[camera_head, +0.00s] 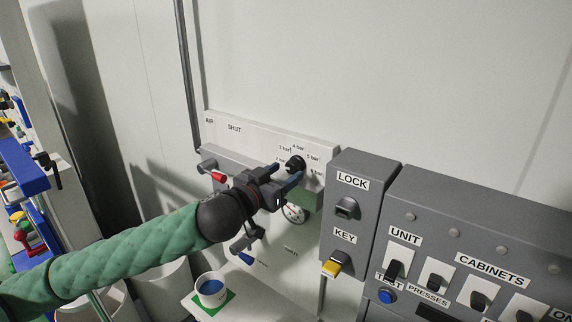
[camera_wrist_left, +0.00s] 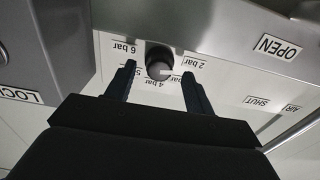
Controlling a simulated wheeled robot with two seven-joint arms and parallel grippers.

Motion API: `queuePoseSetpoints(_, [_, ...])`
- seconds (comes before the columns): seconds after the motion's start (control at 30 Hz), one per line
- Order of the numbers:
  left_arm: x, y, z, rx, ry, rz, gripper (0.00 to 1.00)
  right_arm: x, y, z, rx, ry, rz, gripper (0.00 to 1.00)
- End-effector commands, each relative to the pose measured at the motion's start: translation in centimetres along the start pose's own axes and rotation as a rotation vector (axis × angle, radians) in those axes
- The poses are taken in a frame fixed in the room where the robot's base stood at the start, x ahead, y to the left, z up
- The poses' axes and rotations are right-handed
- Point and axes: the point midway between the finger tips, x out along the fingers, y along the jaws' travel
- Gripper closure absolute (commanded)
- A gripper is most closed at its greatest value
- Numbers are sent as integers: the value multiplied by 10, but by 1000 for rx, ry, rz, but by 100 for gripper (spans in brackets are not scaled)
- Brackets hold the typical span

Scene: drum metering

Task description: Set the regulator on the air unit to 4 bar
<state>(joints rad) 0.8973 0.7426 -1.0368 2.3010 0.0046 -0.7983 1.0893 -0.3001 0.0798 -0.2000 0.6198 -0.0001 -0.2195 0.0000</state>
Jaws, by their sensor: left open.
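The regulator knob (camera_head: 295,164) is a dark round knob on the pale panel of the air unit (camera_head: 268,137), with bar labels around it. In the left wrist view the knob (camera_wrist_left: 158,62) has a light pointer mark, and labels from 2 bar to 6 bar ring it. My left gripper (camera_head: 284,176) is in front of the panel by the knob. In the left wrist view its fingers (camera_wrist_left: 158,78) are open, one on each side of the knob, with gaps showing. A round gauge (camera_head: 294,213) shows below the gripper, partly covered. My right gripper is not in view.
A red-handled valve (camera_head: 210,166) sits left of the knob. The grey LOCK and KEY box (camera_head: 361,163) stands close on the right, beside a switch cabinet (camera_head: 480,230). A white cup (camera_head: 211,289) with blue contents stands below on a green square.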

Motion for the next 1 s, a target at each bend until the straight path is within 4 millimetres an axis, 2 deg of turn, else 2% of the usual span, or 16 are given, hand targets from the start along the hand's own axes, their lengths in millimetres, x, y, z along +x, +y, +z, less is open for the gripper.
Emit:
queuePoseSetpoints(0.2, [13, 0, 0, 0, -2, -1, 47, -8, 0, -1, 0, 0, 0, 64])
queuePoseSetpoints(0.47, [14, 0, 1, 1, -1, -1, 47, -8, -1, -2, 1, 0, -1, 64])
queuePoseSetpoints(0.57, [14, 0, 1, 1, -1, -1, 62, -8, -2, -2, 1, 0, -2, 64])
queuePoseSetpoints(0.7, [14, 0, 1, 1, -1, -1, 90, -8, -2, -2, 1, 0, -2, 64])
queuePoseSetpoints(1.0, [14, 0, 1, 24, -1, -1, 91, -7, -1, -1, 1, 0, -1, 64])
